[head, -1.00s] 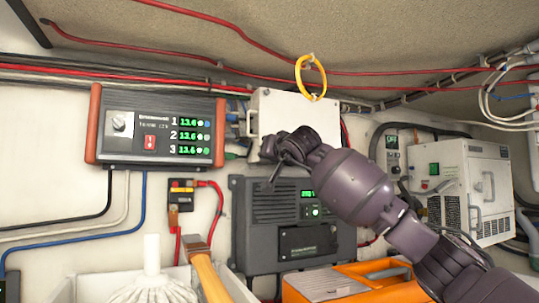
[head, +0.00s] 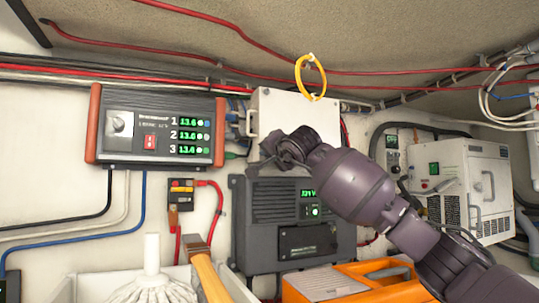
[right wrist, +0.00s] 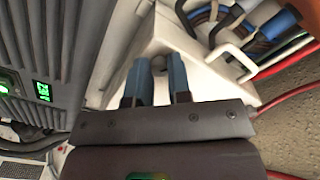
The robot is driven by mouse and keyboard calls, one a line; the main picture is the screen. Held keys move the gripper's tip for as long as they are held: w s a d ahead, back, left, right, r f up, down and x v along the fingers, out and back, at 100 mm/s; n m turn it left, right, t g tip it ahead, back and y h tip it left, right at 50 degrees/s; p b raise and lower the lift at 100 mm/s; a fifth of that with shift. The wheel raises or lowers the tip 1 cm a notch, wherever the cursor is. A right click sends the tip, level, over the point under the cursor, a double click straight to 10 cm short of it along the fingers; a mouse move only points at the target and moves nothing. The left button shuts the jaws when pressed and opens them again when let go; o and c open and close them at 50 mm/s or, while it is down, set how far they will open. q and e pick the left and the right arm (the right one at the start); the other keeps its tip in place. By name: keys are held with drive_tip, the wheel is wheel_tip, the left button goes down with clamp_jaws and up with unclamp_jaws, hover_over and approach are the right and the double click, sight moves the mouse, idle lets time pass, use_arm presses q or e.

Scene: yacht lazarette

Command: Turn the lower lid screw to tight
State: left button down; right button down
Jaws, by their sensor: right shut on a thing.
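The white box (head: 300,108) is fixed to the back wall below the yellow loop in the head view. My right gripper (head: 270,150) is at its lower left front, and my wrist hides that part of the lid. In the right wrist view the gripper's blue fingers (right wrist: 155,72) reach to the white lid (right wrist: 165,25). They are shut on the lower lid screw (right wrist: 159,66), a small grey piece between them, mostly hidden. I cannot read its tightness. My left gripper is not in view.
A grey unit with a lit display (head: 262,208) sits just below the box. An orange-sided three-channel panel (head: 150,127) is to the left. Cables (right wrist: 225,25) and a white handle (right wrist: 232,55) lie close beside the fingers. An orange case (head: 370,280) is below my arm.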

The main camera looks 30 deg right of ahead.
drive_tip(key=m+b, duration=0.1)
drive_tip(key=m, duration=1)
drive_tip(key=shift+f+m, duration=0.1)
drive_tip(key=shift+m, duration=0.2)
idle(0.4)
drive_tip(key=c, duration=1.1)
unclamp_jaws()
drive_tip(key=shift+o, duration=0.2)
drive_tip(key=shift+s, duration=0.1)
